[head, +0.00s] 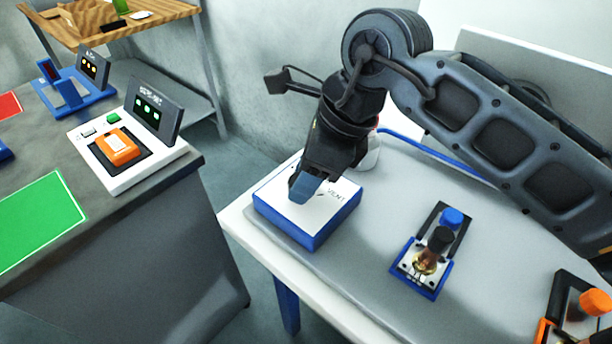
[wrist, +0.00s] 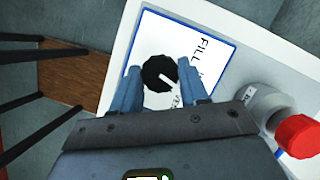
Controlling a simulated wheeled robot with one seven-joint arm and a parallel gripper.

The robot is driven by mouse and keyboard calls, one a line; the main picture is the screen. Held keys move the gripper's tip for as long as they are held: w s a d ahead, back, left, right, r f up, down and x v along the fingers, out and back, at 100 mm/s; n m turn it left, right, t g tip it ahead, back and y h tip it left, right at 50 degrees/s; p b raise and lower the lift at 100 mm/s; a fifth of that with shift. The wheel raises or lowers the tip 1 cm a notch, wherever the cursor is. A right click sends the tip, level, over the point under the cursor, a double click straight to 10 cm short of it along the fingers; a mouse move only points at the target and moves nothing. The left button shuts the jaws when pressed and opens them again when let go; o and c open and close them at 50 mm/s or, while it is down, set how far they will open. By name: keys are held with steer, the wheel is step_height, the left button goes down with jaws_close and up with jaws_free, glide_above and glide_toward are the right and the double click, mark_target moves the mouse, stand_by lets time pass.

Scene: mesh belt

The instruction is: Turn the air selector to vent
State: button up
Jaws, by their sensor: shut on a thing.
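The air selector is a blue box with a white top (head: 272,190) on the grey-white table, and VENT is printed on its top near my gripper. In the wrist view its white face (wrist: 185,35) carries a round black knob (wrist: 158,72) with a white pointer mark directed to the lower right. FILL reads clearly at the upper right of the knob; a second label lower down is partly hidden by a finger. My gripper (head: 303,188) points down onto the box. Its blue fingers (wrist: 160,76) are shut on the knob, one on each side. In the head view the gripper hides the knob.
A red-capped fitting (wrist: 298,135) stands close beside the selector. A blue-framed device with a black knob (head: 424,264) and an orange-topped device (head: 592,303) sit to the right.

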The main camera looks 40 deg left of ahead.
steer(key=m+b, duration=0.1)
steer(key=m, duration=0.1)
steer(key=m+t+b, duration=0.1)
steer(key=m, duration=0.1)
steer(key=shift+s+f+t+y, duration=0.1)
steer(key=shift+t+y, duration=0.2)
steer(key=shift+m+t+b, duration=0.4)
steer(key=shift+m+b, duration=0.45)
steer(key=shift+m, duration=0.25)
steer(key=shift+r, duration=0.2)
steer(key=o, duration=1.1)
steer(key=shift+c, duration=0.2)
steer(key=b+v, duration=0.1)
steer(key=v, duration=0.6)
steer(key=shift+r, duration=0.35)
steer(key=shift+s+d, duration=0.1)
steer(key=shift+d, duration=0.05)
steer(key=shift+s, duration=0.1)
